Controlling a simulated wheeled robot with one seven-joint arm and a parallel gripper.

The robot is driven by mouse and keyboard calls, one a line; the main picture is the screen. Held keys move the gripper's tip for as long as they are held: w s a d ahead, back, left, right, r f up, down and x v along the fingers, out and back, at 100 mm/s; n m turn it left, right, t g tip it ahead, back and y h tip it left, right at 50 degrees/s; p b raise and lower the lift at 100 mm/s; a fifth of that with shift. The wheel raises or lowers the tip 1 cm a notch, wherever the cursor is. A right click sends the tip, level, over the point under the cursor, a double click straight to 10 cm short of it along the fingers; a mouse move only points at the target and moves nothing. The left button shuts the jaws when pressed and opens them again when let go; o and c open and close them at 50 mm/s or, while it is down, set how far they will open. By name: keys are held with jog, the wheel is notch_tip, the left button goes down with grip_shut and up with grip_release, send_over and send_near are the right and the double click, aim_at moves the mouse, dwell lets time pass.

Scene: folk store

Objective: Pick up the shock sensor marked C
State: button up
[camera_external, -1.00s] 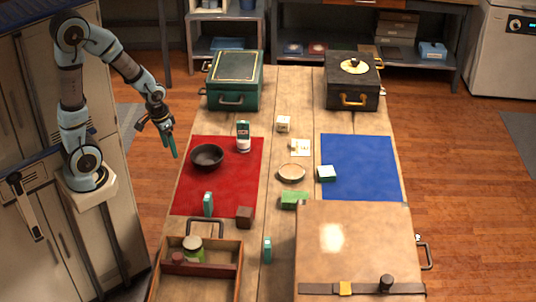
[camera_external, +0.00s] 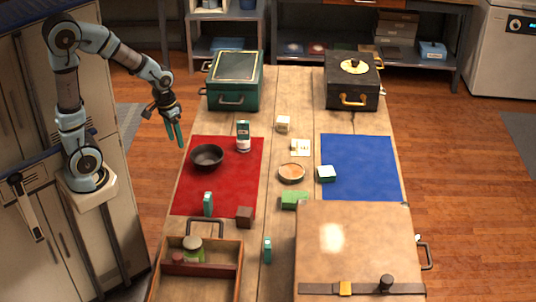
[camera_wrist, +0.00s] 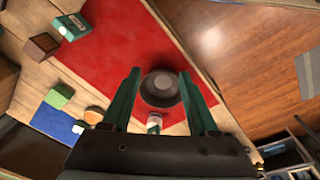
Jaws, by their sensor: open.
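I cannot read a letter C on anything, so I cannot tell which item is the marked shock sensor. Small teal-and-white blocks stand on the red mat's front edge (camera_external: 208,204) and by the wooden tray (camera_external: 267,249). A small white box (camera_external: 283,124) and a pale square card (camera_external: 300,147) lie mid-table. My gripper (camera_external: 176,134) is open and empty, in the air by the table's left side. In the wrist view its fingers (camera_wrist: 160,75) point toward the red mat and the dark bowl (camera_wrist: 160,92).
The red mat (camera_external: 235,187) also holds a white-green bottle (camera_external: 243,136). A brown cube (camera_external: 245,217), round tin (camera_external: 292,173) and green block (camera_external: 294,200) stand near the middle. A green case (camera_external: 235,80), black case (camera_external: 352,80) and wooden case (camera_external: 358,245) are obstacles. The blue mat (camera_external: 362,168) is mostly clear.

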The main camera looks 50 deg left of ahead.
jog(key=w+d+f+n+g+h+b, duration=0.2)
jog(key=w+d+n+g+h, duration=0.1)
jog(key=d, duration=0.9)
jog(key=n+g+h+b, duration=0.3)
jog(key=n+g+h, duration=0.4)
send_near(268, 252)
notch_tip(268, 252, up, 10)
jog(key=f, duration=1)
jog(key=shift+s+a+p, duration=0.3)
jog(key=shift+a+p, duration=0.05)
jog(key=shift+p, duration=0.05)
jog(key=p+x, duration=0.1)
jog(key=x, duration=0.4)
jog(key=shift+s+d+f, duration=0.1)
jog(key=shift+d+f, duration=0.1)
jog(key=shift+d, duration=0.05)
jog(key=x, duration=0.2)
jog(key=p+x, duration=0.1)
jog(key=x, duration=0.2)
jog(key=shift+w+d+r, duration=0.15)
jog(key=shift+w+d, duration=0.05)
jog(key=shift+d, duration=0.1)
grip_shut()
